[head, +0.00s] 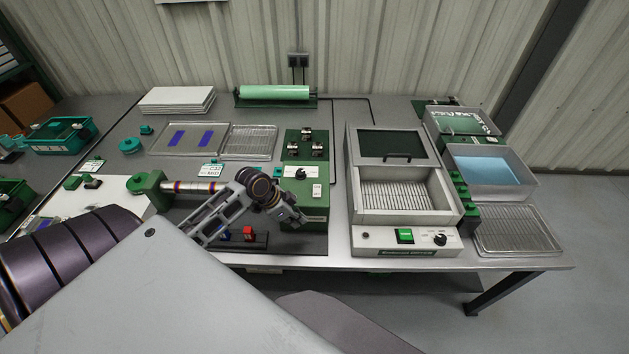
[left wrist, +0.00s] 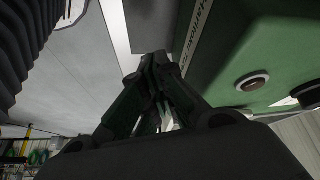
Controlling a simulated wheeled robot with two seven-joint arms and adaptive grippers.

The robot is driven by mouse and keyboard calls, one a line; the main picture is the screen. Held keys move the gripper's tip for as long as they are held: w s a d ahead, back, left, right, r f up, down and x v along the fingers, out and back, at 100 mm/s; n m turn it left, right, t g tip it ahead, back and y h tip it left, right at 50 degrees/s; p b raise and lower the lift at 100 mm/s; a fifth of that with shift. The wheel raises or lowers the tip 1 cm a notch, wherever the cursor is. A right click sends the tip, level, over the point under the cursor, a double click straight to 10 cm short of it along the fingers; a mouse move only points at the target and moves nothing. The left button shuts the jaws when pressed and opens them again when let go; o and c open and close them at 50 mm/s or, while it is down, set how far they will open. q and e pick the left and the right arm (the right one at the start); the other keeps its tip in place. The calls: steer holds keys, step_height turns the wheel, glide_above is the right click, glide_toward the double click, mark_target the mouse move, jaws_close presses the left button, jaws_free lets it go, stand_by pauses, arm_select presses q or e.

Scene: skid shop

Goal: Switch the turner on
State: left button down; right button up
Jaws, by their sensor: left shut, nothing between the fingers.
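The green box (head: 304,207), which looks like the turner, stands near the front edge of the bench, with metal clips on top. A black knob (head: 300,174) and a white switch (head: 316,190) are on it. I cannot tell the switch's position. My left gripper (head: 299,219) is shut and empty, low at the box's front left. In the left wrist view, the shut fingertips (left wrist: 156,58) are close beside a green face (left wrist: 225,60) with a white lettered strip and a round dark button (left wrist: 252,82). Contact cannot be told. My right gripper is not in view.
A white oven-like unit (head: 352,205) with a green switch and black knob stands right of the box. A small rack with blue and red blocks (head: 249,234) lies below the left gripper. A tray of blue liquid (head: 535,188) and a wire rack (head: 515,232) are at far right.

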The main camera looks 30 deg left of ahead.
arm_select(q)
steer(key=w+a+r+m+t+h, duration=0.1)
steer(key=w+a+r+m, duration=0.1)
steer(key=r, duration=0.6)
steer(key=w+a+r+m+t+h, duration=0.1)
steer(key=w+a+r, duration=0.3)
steer(key=r, duration=0.5)
steer(key=shift+w+a+r+m+h, duration=0.15)
steer(key=shift+w+a+m+h, duration=0.15)
steer(key=shift+w+m+h, duration=0.35)
steer(key=shift+d, duration=0.1)
steer(key=p, duration=0.2)
glide_above(315, 188)
steer(key=f, duration=0.7)
steer(key=shift+s+d, duration=0.15)
steer(key=shift+s, duration=0.15)
step_height(315, 188, down, 2)
steer(key=shift+w, duration=0.1)
steer(key=shift+w+a+f, duration=0.1)
steer(key=shift+a+f, duration=0.1)
steer(key=shift+f, duration=0.8)
